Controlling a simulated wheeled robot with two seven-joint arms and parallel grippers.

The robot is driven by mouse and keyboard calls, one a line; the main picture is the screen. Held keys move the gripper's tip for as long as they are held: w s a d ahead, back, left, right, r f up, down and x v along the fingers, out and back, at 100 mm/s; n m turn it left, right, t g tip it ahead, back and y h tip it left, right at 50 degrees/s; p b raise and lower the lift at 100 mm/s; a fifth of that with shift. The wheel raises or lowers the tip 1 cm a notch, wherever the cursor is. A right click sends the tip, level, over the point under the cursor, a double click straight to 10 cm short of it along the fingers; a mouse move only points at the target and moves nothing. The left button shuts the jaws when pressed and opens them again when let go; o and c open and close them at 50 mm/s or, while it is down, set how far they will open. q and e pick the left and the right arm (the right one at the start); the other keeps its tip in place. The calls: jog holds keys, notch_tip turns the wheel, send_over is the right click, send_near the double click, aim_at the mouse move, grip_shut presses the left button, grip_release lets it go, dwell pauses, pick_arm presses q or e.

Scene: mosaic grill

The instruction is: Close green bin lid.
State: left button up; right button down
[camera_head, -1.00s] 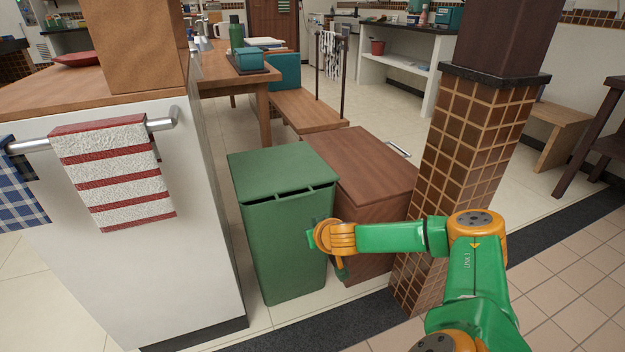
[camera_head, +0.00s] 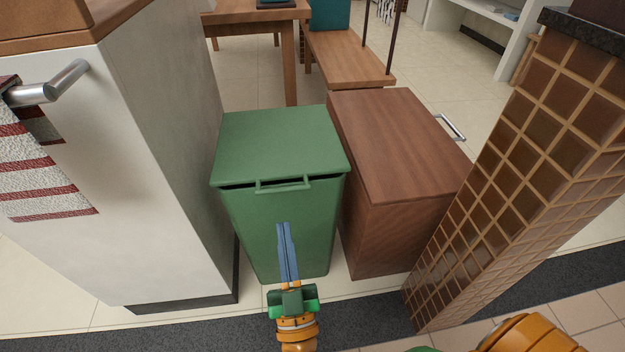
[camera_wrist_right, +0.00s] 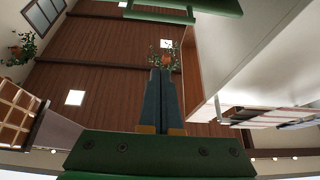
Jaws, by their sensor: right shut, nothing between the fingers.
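The green bin (camera_head: 300,235) stands on the floor between the white counter and the brown cabinet. Its green lid (camera_head: 277,143) lies over the top, with a dark narrow gap under its front edge around the handle (camera_head: 283,185). My right gripper (camera_head: 286,228) is in front of the bin, below the handle, with its blue fingers together and pointing up toward the lid. In the right wrist view my shut fingers (camera_wrist_right: 160,98) point upward, and a green edge with a handle (camera_wrist_right: 160,14) shows above them. My left gripper is not in view.
A white counter (camera_head: 150,150) with a striped towel (camera_head: 40,180) on a rail is close on the left. A brown wooden cabinet (camera_head: 400,150) stands right beside the bin, and a tiled pillar (camera_head: 530,150) is further right. A bench (camera_head: 345,58) is behind.

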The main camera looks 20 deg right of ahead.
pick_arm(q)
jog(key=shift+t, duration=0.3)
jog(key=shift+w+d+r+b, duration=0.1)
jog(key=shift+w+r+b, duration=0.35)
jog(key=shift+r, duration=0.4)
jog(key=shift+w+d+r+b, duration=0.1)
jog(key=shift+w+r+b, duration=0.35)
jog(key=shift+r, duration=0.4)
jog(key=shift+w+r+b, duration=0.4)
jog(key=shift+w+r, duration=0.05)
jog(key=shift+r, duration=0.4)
pick_arm(e)
jog(key=w+d, duration=0.2)
jog(key=w, duration=0.7)
jog(key=shift+d+r+m, duration=0.15)
jog(key=shift+d+m, duration=0.1)
jog(key=shift+m, duration=0.05)
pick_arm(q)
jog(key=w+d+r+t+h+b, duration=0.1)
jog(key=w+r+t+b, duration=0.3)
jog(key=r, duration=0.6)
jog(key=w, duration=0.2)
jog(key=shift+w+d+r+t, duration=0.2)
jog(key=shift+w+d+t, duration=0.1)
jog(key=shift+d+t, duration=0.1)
pick_arm(e)
notch_tip(320, 180, down, 3)
jog(key=shift+s+h, duration=0.15)
jog(key=shift+h, duration=0.15)
